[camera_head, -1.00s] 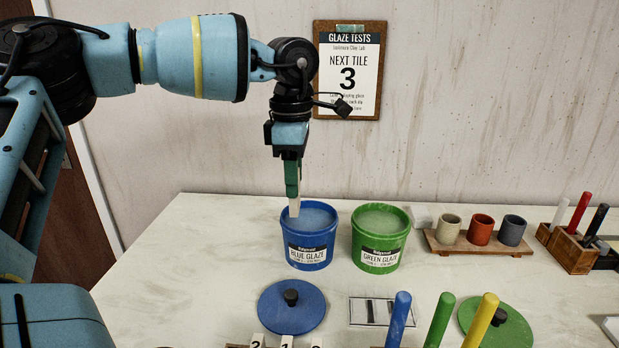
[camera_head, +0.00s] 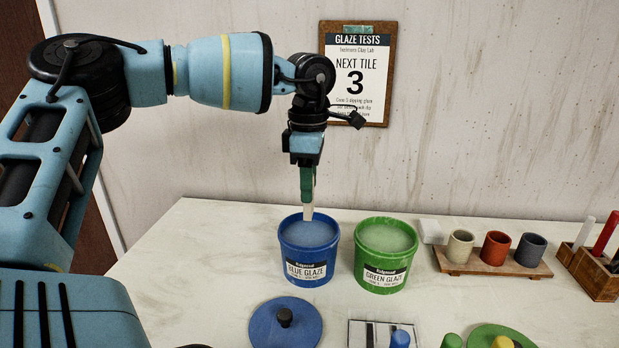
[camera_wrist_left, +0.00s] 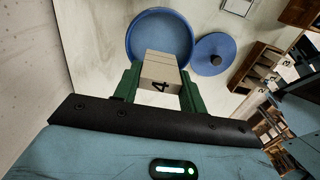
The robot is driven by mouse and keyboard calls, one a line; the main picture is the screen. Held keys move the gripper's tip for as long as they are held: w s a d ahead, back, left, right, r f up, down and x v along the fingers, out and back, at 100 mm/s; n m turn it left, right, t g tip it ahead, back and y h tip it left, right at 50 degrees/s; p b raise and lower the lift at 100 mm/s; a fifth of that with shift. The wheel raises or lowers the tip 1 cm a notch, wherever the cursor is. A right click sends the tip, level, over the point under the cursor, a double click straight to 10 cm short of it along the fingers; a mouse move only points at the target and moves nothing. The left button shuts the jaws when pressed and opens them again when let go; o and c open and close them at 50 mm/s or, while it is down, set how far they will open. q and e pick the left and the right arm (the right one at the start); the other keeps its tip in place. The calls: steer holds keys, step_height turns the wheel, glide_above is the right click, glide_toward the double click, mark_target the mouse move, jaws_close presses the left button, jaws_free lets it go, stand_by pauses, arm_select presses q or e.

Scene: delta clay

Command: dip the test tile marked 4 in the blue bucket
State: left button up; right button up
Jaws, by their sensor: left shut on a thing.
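My left gripper (camera_head: 307,190) points down and is shut on a pale tile (camera_head: 308,212). In the left wrist view the tile (camera_wrist_left: 160,68) sits between the green fingers (camera_wrist_left: 158,80) and shows the mark 4. The blue bucket (camera_head: 309,268), labelled Blue Glaze, stands open on the table. The tile's lower end shows against the bucket's opening; I cannot tell whether it touches the glaze. The bucket also shows beyond the tile in the left wrist view (camera_wrist_left: 131,38). My right gripper is out of view.
The green bucket (camera_head: 385,270) stands close on the right. A blue lid (camera_head: 300,332) lies in front. A board with three cups (camera_head: 497,247) stands further right. A wall clipboard (camera_head: 357,72) reads "Next Tile 3". The table left of the blue bucket is clear.

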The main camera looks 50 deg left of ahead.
mark_target(309, 220)
arm_select(q)
steer(key=shift+f+b, duration=0.9)
steer(key=shift+f, duration=0.8)
steer(key=shift+f+b, duration=0.85)
steer(key=shift+f, duration=0.45)
steer(key=shift+f+b, duration=0.55)
steer(key=shift+f, duration=0.45)
steer(key=shift+f+b, duration=0.4)
steer(key=shift+b, duration=0.15)
